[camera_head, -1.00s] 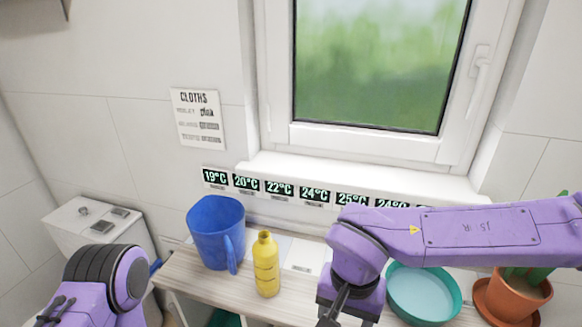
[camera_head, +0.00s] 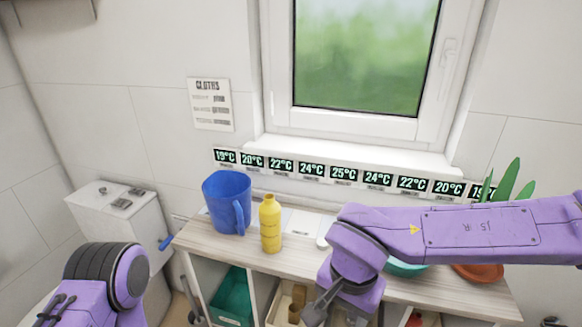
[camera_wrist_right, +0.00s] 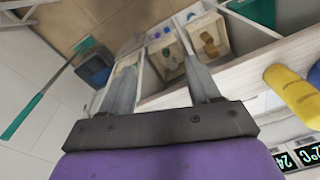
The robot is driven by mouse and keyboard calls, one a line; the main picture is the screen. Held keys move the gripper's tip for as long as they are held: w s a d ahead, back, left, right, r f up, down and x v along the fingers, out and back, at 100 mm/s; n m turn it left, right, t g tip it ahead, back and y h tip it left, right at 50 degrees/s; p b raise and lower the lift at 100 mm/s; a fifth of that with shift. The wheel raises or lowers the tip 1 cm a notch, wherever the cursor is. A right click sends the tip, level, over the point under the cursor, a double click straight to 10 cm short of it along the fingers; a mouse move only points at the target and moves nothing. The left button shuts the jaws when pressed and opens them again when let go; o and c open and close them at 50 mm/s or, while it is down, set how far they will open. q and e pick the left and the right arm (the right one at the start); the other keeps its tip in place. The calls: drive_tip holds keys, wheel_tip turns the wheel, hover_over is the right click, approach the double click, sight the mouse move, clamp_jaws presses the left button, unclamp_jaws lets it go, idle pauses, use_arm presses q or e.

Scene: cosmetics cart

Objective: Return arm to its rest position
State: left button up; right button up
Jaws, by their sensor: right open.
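My right arm (camera_head: 440,232) reaches in from the right in the head view, across the front of the cart top. My right gripper (camera_head: 318,303) hangs at its end, in front of the cart's shelves. In the right wrist view its two grey fingers (camera_wrist_right: 160,75) stand apart with nothing between them, open compartments behind. My left arm (camera_head: 105,280) shows at the lower left of the head view; its gripper is out of view.
A blue jug (camera_head: 226,205) and a yellow bottle (camera_head: 270,225) stand on the wooden cart top (camera_head: 200,235). My right arm partly hides a teal bowl (camera_head: 405,270) and a potted plant (camera_head: 508,182). A white toilet cistern (camera_head: 112,222) stands left.

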drive_tip(key=w+d+f+m+t+h, duration=0.2)
drive_tip(key=d+f+m+t, duration=0.15)
drive_tip(key=f, duration=0.55)
drive_tip(key=w+d+f+m+t+h, duration=0.15)
drive_tip(key=d+f, duration=0.35)
drive_tip(key=f, duration=0.5)
drive_tip(key=s+d+f+n+g, duration=0.1)
drive_tip(key=s+d+f, duration=0.3)
drive_tip(key=s, duration=0.3)
drive_tip(key=s+d+f+n+b, duration=0.1)
drive_tip(key=s+d+f+n, duration=0.1)
drive_tip(key=s+d+f, duration=0.2)
drive_tip(key=s+d+f+n+g, duration=0.1)
drive_tip(key=s+d+f+n, duration=0.1)
drive_tip(key=s+d+f, duration=0.2)
drive_tip(key=s+f, duration=0.3)
drive_tip(key=s, duration=0.2)
drive_tip(key=shift+s+d+f+g+b, duration=0.25)
drive_tip(key=shift+s+d+g+b, duration=0.05)
drive_tip(key=shift+s+d+b, duration=0.1)
